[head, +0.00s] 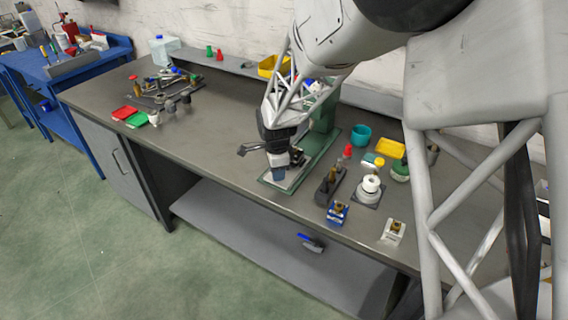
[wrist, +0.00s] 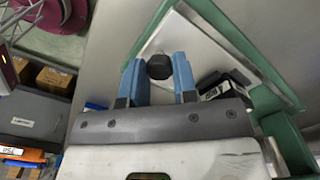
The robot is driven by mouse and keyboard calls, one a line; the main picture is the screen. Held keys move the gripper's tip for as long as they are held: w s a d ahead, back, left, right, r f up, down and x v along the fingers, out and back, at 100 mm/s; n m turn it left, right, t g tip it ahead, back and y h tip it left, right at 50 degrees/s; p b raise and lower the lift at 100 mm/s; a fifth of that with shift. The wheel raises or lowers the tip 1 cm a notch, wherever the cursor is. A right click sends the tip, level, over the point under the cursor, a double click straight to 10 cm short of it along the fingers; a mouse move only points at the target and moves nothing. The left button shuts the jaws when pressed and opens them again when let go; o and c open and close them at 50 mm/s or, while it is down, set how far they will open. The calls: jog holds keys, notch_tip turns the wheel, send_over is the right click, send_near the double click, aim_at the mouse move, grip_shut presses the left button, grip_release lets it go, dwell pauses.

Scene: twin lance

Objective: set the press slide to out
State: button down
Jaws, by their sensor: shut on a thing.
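The green press (head: 322,128) stands on the bench, with its green base also in the wrist view (wrist: 240,38). A silver slide plate (wrist: 196,42) lies within the base, and its edge shows in the head view (head: 291,180). A black round knob (wrist: 159,67) stands over the plate. My gripper (head: 277,168) is low at the front of the press. In the wrist view, the blue fingers of my gripper (wrist: 157,63) are shut on the knob, one on each side. My gripper hides most of the slide in the head view.
A dark block (head: 327,190), a blue block (head: 337,213), a white round part (head: 370,186) and a white block (head: 393,231) stand right of the press. A teal cup (head: 361,134) is behind them.

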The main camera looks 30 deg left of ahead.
jog(key=shift+s, duration=0.85)
jog(key=c, duration=0.9)
grip_release()
jog(key=shift+r, duration=0.1)
notch_tip(320, 180, up, 8)
jog(key=shift+f, duration=0.15)
jog(key=shift+d, duration=0.1)
